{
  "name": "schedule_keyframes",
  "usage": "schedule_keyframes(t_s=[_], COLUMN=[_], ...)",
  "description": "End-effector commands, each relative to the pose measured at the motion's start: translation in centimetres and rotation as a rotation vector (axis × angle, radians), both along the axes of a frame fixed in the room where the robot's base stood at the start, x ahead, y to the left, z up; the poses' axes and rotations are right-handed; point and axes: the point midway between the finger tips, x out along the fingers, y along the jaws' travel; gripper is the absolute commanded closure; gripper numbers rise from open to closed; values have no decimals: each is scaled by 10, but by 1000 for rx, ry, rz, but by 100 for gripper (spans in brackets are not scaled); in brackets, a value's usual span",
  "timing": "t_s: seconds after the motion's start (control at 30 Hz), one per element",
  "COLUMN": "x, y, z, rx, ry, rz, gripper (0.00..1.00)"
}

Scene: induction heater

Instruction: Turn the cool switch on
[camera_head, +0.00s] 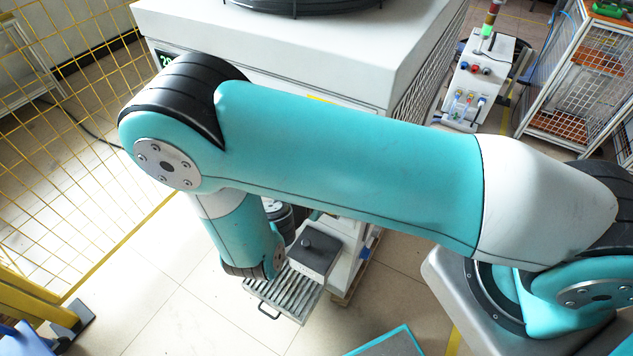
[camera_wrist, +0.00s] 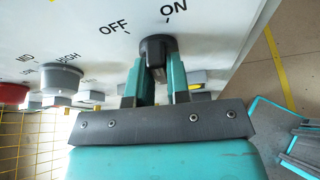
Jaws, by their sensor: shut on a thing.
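In the wrist view, a black rotary switch (camera_wrist: 158,46) sits on a white panel (camera_wrist: 90,18). The words OFF and ON are printed beyond it, OFF to the upper left and ON to the upper right. My gripper (camera_wrist: 156,76) has one teal finger on each side of the switch's grip and is shut on it. I cannot tell for sure which word the switch points to, and no "cool" label is readable. In the head view my arm hides the gripper and the switch.
In the wrist view, a grey knob (camera_wrist: 62,77) marked MID and HIGH and a red button (camera_wrist: 12,94) sit left of the switch. In the head view, a yellow mesh fence (camera_head: 75,150) stands at left, and a slatted tray (camera_head: 285,295) juts out below my arm.

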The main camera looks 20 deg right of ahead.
Motion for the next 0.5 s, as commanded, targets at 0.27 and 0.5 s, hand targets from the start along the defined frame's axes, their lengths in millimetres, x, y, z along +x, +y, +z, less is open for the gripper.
schedule_keyframes(t_s=[0.27,0.5], x=[-1,-1], y=[-4,-4], z=[-3,-3], rx=[15,15], ry=[-19,-19], rz=[-6,-6], gripper=[100,100])
